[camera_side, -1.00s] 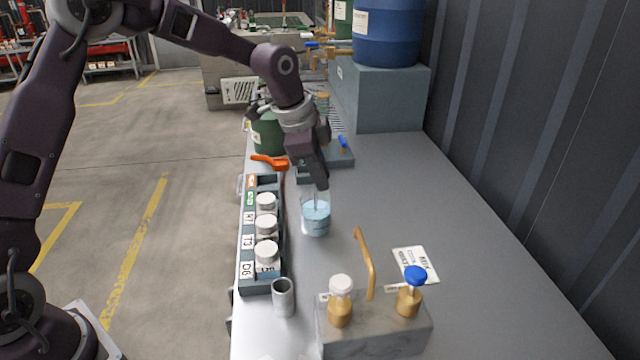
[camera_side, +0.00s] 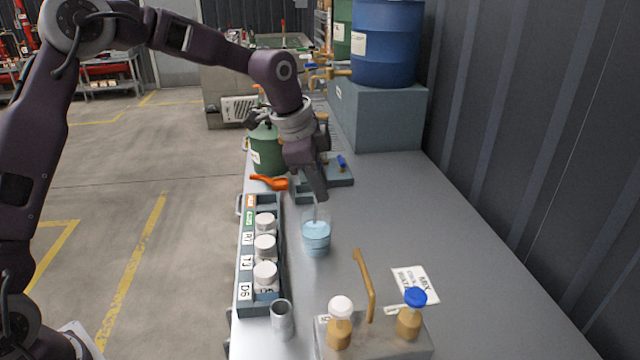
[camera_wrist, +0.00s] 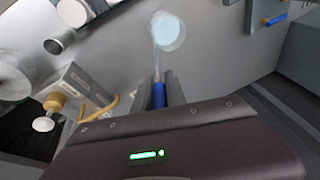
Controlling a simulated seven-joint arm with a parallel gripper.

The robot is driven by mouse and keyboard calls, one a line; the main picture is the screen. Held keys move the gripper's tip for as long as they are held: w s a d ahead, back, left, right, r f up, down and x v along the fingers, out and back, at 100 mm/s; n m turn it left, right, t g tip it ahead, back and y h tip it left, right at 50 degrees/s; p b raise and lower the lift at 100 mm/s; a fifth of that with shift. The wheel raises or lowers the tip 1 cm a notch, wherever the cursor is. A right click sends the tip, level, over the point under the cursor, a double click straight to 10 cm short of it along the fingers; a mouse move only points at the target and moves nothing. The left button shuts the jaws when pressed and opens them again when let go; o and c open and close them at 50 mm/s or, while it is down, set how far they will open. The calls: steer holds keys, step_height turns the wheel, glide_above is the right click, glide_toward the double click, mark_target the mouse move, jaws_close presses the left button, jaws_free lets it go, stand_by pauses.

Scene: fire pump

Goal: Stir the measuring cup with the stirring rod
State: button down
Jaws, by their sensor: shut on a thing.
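The measuring cup (camera_side: 316,239) is clear, holds pale blue liquid and stands upright on the bench. The wrist view also shows the cup (camera_wrist: 170,32) from above. My gripper (camera_side: 320,196) is just above the cup in the side view. It is shut on the stirring rod, whose blue handle (camera_wrist: 159,95) shows between the fingers in the wrist view. The thin clear rod (camera_side: 315,212) slants down from the fingers into the cup's mouth. Its lower end is hard to make out in the liquid.
A rack (camera_side: 246,262) with several white-capped bottles stands left of the cup. A grey metal cylinder (camera_side: 281,320) is in front of it. A block (camera_side: 375,340) with a brass tap (camera_side: 363,285) is at the front. The bench right of the cup is mostly clear, with a label card (camera_side: 415,284).

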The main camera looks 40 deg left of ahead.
steer(key=shift+r, duration=2.5)
steer(key=s+a+f+n+y, duration=0.2)
steer(key=s+f+n, duration=0.1)
steer(key=s+n, duration=0.5)
steer(key=shift+s+y, duration=0.4)
steer(key=shift+s, duration=0.45)
